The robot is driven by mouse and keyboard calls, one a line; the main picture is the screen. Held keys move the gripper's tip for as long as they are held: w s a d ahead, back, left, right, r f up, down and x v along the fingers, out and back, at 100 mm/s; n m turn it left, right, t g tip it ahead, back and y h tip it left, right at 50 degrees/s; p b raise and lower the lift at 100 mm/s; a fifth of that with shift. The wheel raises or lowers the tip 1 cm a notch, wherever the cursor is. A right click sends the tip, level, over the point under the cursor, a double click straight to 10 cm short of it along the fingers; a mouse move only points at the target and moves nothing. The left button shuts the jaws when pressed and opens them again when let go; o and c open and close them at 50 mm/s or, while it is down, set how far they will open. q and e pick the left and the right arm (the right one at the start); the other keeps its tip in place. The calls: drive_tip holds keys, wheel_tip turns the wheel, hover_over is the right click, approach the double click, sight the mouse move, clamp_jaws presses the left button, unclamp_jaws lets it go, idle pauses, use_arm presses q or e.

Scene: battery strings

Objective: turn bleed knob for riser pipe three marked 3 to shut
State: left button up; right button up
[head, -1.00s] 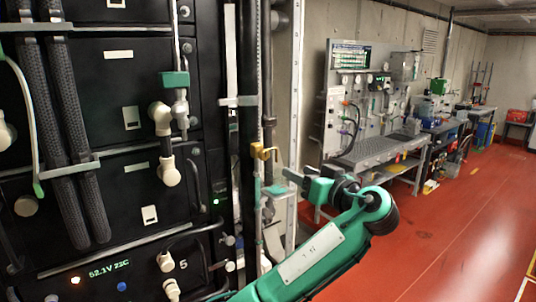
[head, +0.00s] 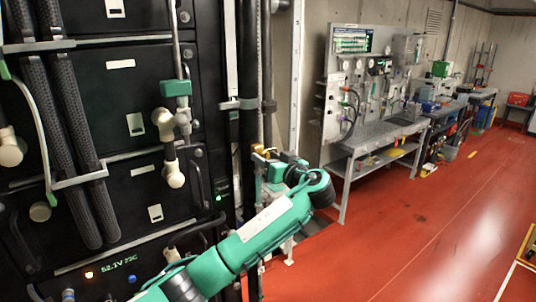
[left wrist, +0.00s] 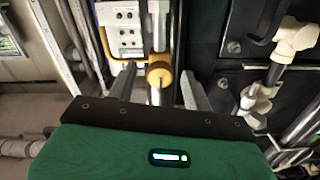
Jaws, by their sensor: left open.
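A small yellow-brass knob (left wrist: 159,75) sits on a thin vertical pipe in the left wrist view. In the head view a bit of yellow (head: 262,153) shows at the rack's right edge, largely covered by my gripper. My left gripper (left wrist: 158,88) is open, with one finger on each side of the knob; I cannot tell whether they touch it. In the head view the left gripper (head: 268,165) is at the pipes beside the rack. No number 3 is readable, and the knob's setting is unclear. My right gripper is not in view.
The black battery rack (head: 125,78) with hoses and white elbow fittings (head: 163,124) stands close on the left. A white panel with sockets (left wrist: 125,27) is behind the knob. A grey workbench (head: 385,140) stands further back; the red floor (head: 440,220) is clear.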

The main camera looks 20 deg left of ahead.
use_arm(q)
drive_tip(key=c, duration=1)
drive_tip(key=shift+o, duration=0.2)
